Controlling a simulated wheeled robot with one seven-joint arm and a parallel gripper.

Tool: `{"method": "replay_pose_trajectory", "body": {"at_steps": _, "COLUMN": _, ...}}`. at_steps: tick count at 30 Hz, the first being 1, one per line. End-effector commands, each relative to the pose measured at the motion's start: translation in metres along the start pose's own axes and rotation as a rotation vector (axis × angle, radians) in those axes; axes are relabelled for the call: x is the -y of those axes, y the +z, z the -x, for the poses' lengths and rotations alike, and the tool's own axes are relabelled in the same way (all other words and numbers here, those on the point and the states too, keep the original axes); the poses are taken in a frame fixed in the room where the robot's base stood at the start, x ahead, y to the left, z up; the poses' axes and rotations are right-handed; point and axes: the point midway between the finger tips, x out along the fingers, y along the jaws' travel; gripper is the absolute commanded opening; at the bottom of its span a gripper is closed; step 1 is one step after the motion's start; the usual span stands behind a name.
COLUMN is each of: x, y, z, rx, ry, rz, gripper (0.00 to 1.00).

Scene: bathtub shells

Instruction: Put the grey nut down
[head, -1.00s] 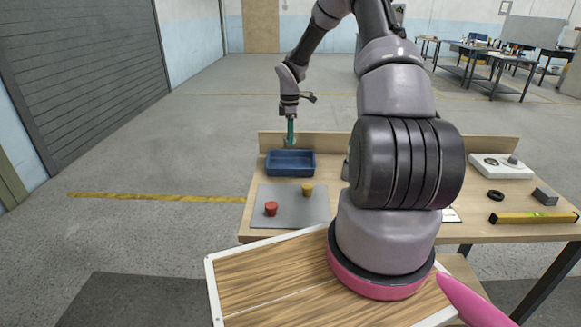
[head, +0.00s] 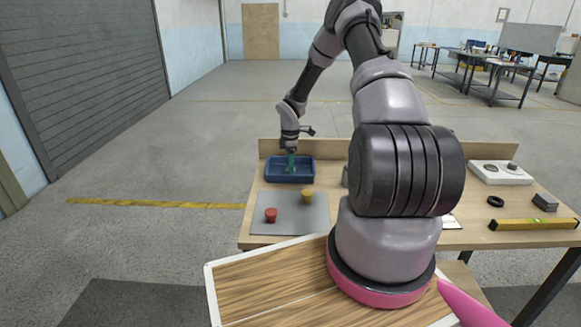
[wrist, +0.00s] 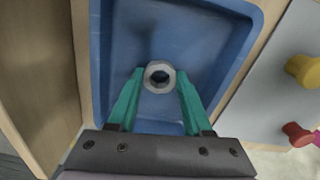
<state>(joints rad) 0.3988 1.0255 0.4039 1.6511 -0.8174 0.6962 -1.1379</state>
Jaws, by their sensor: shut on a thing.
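The grey nut (wrist: 160,77) is held between the teal fingertips of my gripper (wrist: 160,85) in the wrist view. My gripper (head: 291,162) is shut on the nut and is at the blue tray (head: 290,178) in the head view. The wrist view shows the tray (wrist: 120,40) below the nut, its floor around it. The nut cannot be made out in the head view. I cannot tell whether the nut touches the tray floor.
A grey mat (head: 290,214) in front of the tray bears a red knobbed piece (head: 271,215) and a yellow one (head: 307,196). A low wooden board (head: 420,146) edges the table's back. A black ring (head: 495,201) and a yellow level (head: 530,224) lie at right.

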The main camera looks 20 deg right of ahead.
Motion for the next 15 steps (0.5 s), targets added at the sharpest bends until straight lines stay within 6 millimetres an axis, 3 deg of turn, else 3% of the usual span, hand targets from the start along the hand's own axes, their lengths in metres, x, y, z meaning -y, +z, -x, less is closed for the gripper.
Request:
{"method": "replay_pose_trajectory", "body": {"at_steps": 4, "x": 0.0002, "y": 0.0000, "z": -0.0033, "rx": 0.000, "ry": -0.001, "rz": 0.000, "gripper": 0.00}}
{"method": "replay_pose_trajectory", "body": {"at_steps": 5, "x": 0.0001, "y": 0.0001, "z": -0.0032, "rx": 0.000, "ry": 0.000, "rz": 0.000, "gripper": 0.58}}
{"method": "replay_pose_trajectory", "body": {"at_steps": 6, "x": 0.0001, "y": 0.0002, "z": -0.0030, "rx": 0.000, "ry": 0.000, "rz": -0.001, "gripper": 0.73}}
{"method": "replay_pose_trajectory", "body": {"at_steps": 7, "x": 0.0001, "y": 0.0002, "z": -0.0029, "rx": 0.000, "ry": 0.000, "rz": -0.001, "gripper": 0.80}}
{"method": "replay_pose_trajectory", "body": {"at_steps": 15, "x": 0.0001, "y": 0.0002, "z": -0.0026, "rx": 0.000, "ry": -0.001, "rz": -0.001, "gripper": 0.80}}
